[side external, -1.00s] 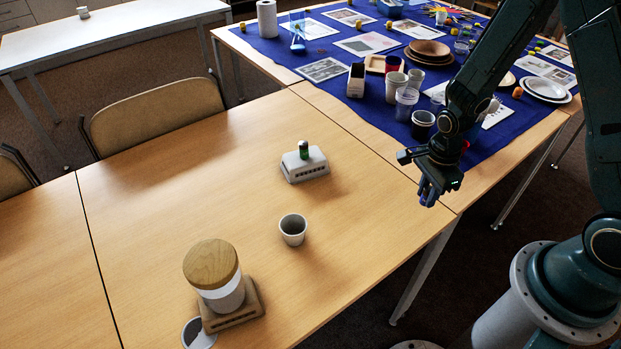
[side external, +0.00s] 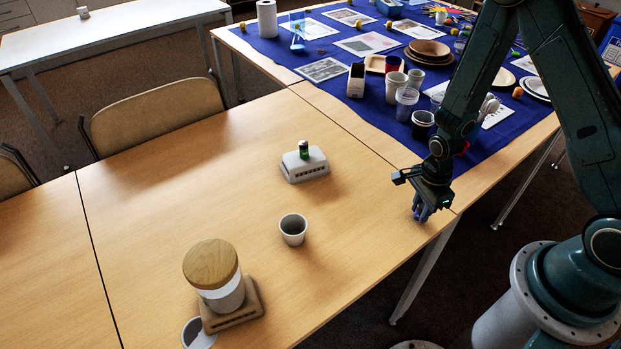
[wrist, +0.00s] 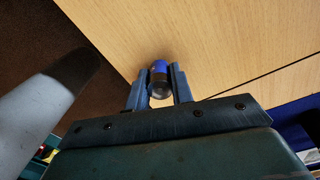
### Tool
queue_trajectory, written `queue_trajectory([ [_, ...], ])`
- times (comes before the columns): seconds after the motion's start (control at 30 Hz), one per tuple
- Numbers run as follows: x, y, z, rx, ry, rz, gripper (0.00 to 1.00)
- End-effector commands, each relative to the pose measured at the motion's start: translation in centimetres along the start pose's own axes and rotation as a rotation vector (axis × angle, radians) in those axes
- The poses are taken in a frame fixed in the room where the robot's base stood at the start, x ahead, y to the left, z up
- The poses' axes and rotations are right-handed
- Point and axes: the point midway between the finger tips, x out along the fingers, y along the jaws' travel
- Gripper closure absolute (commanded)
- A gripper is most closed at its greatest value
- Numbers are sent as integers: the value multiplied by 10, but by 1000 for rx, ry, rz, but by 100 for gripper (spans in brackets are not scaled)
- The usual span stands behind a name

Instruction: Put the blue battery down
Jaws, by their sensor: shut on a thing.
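The blue battery (wrist: 160,73) is between the two fingers of my gripper (wrist: 158,82) in the wrist view, with its silvery end toward the camera. My gripper is shut on it. In the side view my gripper (side external: 421,213) points down over the wooden table's right front corner. The battery is mostly hidden there by the fingers, and I cannot tell whether it touches the table.
A green battery (side external: 303,149) stands on a grey block (side external: 304,166). A white cup (side external: 293,230) and a wooden-lidded jar (side external: 213,275) stand nearer the front left. Dark cups (side external: 422,125) stand on the blue cloth (side external: 335,97). The wood around my gripper is clear.

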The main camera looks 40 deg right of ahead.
Motion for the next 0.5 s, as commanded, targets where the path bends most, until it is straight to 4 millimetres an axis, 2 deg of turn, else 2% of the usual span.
queue_trajectory([
  [0.5, 8, 0, 0, 0, 0, 1, 100],
])
